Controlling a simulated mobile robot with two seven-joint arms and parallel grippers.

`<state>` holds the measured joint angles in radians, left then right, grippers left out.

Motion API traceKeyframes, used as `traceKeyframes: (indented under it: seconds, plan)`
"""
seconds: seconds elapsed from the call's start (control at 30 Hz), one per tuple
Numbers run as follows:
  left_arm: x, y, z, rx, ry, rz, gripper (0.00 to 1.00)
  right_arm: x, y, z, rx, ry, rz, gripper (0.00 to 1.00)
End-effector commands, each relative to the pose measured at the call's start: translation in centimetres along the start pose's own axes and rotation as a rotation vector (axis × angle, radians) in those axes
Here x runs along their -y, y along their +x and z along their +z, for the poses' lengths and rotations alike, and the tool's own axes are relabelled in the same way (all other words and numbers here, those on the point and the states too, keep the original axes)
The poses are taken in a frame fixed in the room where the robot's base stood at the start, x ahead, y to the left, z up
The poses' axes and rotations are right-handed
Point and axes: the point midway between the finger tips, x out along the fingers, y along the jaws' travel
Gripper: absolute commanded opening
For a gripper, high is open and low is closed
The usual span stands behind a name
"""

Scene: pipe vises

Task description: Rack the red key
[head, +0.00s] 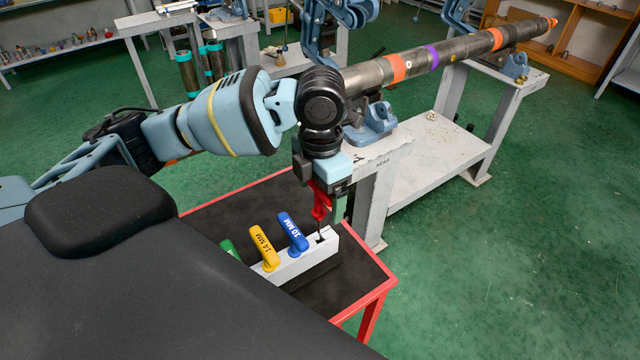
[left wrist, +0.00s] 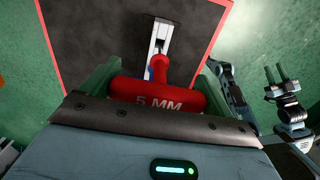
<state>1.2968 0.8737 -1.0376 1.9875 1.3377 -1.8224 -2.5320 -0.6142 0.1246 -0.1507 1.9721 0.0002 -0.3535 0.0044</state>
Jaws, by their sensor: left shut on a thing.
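My left gripper (head: 327,205) is shut on the red key (head: 319,203). The key hangs with its shaft pointing down over the far right end of the white rack (head: 318,254). The shaft's tip is at or just above the dark hole there; I cannot tell whether it has entered. In the left wrist view the red handle (left wrist: 157,98), marked 5 MM, lies between the fingers, with the rack (left wrist: 161,40) beyond it. My right gripper (left wrist: 274,76) shows at the right of that view, fingers apart and empty.
The blue key (head: 292,231), yellow key (head: 264,247) and green key (head: 230,250) stand in the rack. The rack sits on a dark table (head: 225,210) with a red edge. A grey bench (head: 440,150) with a vise and banded pipe (head: 440,55) stands just behind.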

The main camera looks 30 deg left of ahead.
Motion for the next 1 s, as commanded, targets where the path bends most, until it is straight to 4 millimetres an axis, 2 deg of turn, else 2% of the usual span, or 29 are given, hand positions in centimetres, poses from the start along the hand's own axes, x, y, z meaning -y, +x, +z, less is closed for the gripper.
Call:
traceKeyframes:
  seconds: [0.6, 1.0]
  plan:
    - [0.0, 0.5, 0.0, 0.002, 0.000, 0.001, 0.61, 0.3, 0.1, 0.1, 0.003, 0.013, 0.000, 0.36]
    - [0.0, 1.6, 0.0, 0.002, 0.000, 0.000, 0.61, 0.3, 0.1, 0.2, 0.004, 0.012, -0.001, 0.36]
